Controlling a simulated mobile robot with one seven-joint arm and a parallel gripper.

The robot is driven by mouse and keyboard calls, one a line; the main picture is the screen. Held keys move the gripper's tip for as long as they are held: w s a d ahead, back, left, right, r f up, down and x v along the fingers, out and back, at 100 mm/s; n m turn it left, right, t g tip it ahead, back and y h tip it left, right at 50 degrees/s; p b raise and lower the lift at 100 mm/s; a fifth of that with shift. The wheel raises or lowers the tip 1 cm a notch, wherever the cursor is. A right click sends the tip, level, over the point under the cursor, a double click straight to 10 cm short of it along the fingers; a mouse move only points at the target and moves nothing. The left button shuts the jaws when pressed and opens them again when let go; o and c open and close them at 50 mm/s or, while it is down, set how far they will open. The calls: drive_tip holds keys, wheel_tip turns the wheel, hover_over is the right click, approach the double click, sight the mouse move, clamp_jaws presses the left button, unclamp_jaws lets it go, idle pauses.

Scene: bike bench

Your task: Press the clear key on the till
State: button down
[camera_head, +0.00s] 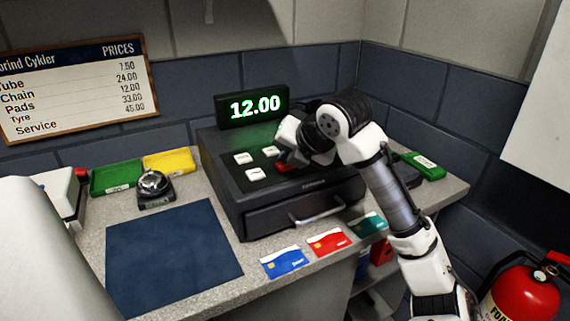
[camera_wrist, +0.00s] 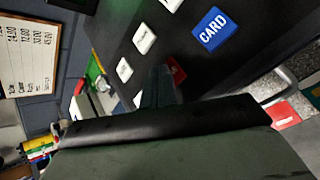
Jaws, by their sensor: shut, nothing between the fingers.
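The black till (camera_head: 235,190) stands on the counter, its green display (camera_head: 255,106) reading 12.00. On its sloping top are white keys (camera_head: 243,158) and a red key (camera_head: 283,167), partly hidden by my gripper. The wrist view shows a blue key marked CARD (camera_wrist: 211,29), several white keys (camera_wrist: 144,38) and part of the red key (camera_wrist: 177,70). I cannot read the red key's lettering, and no key clearly reads "clear". My gripper (camera_wrist: 160,78) is shut and empty, its tips beside the red key in the wrist view; I cannot tell whether they touch it.
A closed drawer with a handle (camera_head: 318,214) is at the till's front. Blue, red and green cards (camera_head: 285,261) lie before it. A bell (camera_head: 154,186), green and yellow trays (camera_head: 117,176) and a dark blue mat (camera_head: 172,258) are to the left. A green box (camera_head: 425,165) is right.

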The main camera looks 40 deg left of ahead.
sight(288, 167)
drive_tip(key=shift+f, duration=0.15)
drive_tip(key=shift+r+p, duration=0.5)
drive_tip(key=shift+r, duration=0.1)
wheel_tip(288, 167, up, 6)
drive_tip(key=p, duration=0.5)
idle(0.9)
